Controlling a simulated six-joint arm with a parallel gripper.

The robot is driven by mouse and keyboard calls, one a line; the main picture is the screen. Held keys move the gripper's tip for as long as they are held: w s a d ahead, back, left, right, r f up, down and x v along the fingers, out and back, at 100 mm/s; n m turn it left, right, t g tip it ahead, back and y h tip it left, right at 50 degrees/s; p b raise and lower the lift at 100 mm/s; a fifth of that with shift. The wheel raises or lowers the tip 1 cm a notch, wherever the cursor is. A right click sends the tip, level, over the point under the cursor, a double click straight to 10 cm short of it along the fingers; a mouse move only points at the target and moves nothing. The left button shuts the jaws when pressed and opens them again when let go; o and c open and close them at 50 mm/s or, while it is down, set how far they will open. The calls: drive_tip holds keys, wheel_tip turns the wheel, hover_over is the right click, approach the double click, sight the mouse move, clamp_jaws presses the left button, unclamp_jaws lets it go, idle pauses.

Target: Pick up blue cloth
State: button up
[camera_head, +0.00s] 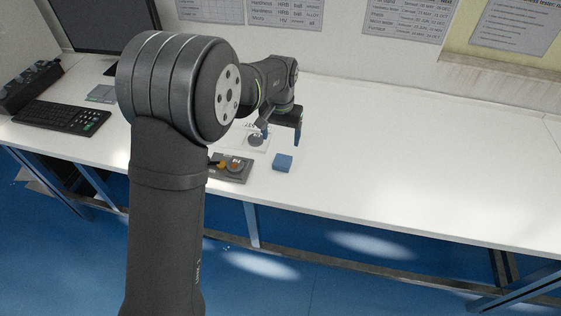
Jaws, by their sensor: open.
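The blue cloth (283,162) is a small folded blue block lying on the white table, just right of a dark tray. My gripper (283,136) points down above and behind the cloth, apart from it. Its jaws are open, with a blue-tinted finger at the right and another at the left. Nothing shows between them.
A keyboard (62,117) and monitor are at left. The white table (420,160) is clear to the right.

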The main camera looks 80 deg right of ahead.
hover_over(282, 162)
drive_tip(key=f, duration=0.6)
drive_tip(key=shift+w+a+f, duration=0.15)
drive_tip(key=shift+a+f, duration=0.1)
drive_tip(key=shift+f, duration=0.15)
drive_tip(key=shift+d+f, duration=0.2)
drive_tip(key=shift+f, duration=1.15)
drive_tip(key=shift+d+f, duration=0.15)
drive_tip(key=shift+f, duration=1.15)
drive_tip(key=c, duration=1.1)
